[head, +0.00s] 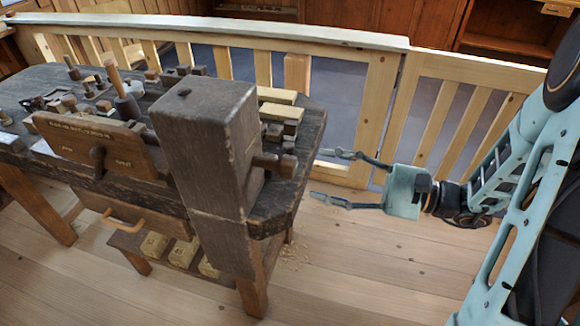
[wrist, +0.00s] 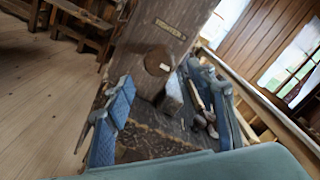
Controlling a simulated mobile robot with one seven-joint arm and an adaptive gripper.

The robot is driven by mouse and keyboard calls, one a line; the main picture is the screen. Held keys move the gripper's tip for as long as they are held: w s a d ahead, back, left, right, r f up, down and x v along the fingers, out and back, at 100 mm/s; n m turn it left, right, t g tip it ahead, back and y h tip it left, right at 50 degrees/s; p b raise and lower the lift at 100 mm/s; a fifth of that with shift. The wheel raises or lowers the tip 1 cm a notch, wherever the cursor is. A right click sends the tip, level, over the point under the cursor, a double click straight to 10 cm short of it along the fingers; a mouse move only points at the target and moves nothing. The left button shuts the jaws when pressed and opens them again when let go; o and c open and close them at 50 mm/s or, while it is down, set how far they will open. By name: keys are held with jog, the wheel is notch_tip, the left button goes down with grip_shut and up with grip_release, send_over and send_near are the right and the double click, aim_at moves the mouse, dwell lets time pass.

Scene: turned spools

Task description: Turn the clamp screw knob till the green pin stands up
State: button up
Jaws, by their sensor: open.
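A dark wooden post (head: 205,150) stands at the right end of the workbench. A round wooden knob (head: 272,162) sticks out of its right face. In the wrist view the knob (wrist: 158,61) shows nearly end-on, below a small label (wrist: 170,28) too blurred to read. My gripper (head: 322,175) is open and empty, to the right of the knob with a gap between. Its two blue fingers frame the space in front of the knob in the wrist view (wrist: 158,78). I cannot make out a green pin in either view.
The workbench (head: 275,205) carries small turned parts and blocks. A lettered board (head: 95,145) with another dark knob (head: 98,156) hangs at its front. A wooden railing (head: 375,120) runs behind. The floor (head: 350,270) right of the bench is clear apart from shavings.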

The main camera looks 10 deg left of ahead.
aim_at(295, 168)
jog(key=a, duration=0.8)
jog(key=shift+w+a, duration=0.1)
jog(key=shift+w, duration=0.2)
jog(key=c, duration=1.2)
jog(key=shift+m+p, duration=0.3)
jog(key=shift+p, duration=0.05)
